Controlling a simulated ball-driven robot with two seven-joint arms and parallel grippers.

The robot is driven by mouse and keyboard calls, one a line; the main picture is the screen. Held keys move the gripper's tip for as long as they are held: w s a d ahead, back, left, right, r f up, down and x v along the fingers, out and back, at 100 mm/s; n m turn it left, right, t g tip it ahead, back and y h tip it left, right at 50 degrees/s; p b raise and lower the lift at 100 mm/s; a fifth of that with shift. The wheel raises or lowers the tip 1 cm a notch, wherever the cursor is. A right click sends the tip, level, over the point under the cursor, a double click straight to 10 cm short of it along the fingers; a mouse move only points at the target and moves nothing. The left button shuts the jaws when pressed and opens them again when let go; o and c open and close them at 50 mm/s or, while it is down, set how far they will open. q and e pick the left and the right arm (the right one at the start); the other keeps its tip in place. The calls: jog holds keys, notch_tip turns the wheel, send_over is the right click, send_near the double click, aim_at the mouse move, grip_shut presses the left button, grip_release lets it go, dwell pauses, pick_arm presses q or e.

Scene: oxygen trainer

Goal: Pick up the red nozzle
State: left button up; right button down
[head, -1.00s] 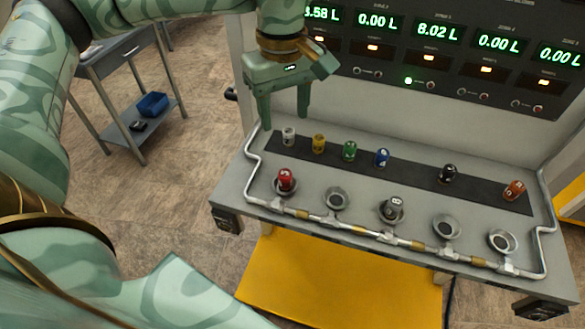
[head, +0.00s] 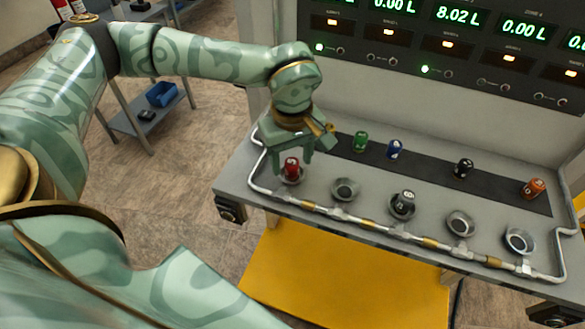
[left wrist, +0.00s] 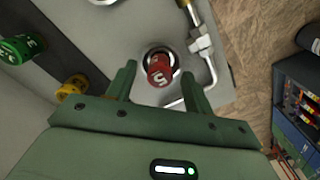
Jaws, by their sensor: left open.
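The red nozzle (head: 291,167) stands in the leftmost round socket at the front of the grey bench, and it carries a white mark. My left gripper (head: 291,165) is open at the red nozzle in the head view, its fingers to either side in the picture. In the left wrist view the red nozzle (left wrist: 159,70) shows between and beyond the two open fingers (left wrist: 160,82), with no finger seen touching it. My right gripper is in neither view.
Green (head: 361,141), blue (head: 395,149), black (head: 463,168) and orange (head: 533,188) nozzles stand on the dark strip. A yellow nozzle (left wrist: 74,88) shows near the gripper. A grey nozzle (head: 404,200) sits in the middle socket. A metal pipe (head: 372,226) runs along the front edge.

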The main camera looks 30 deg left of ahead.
pick_arm(q)
jog(key=shift+f, duration=0.35)
jog(key=c, duration=1.1)
jog(key=shift+r, duration=0.15)
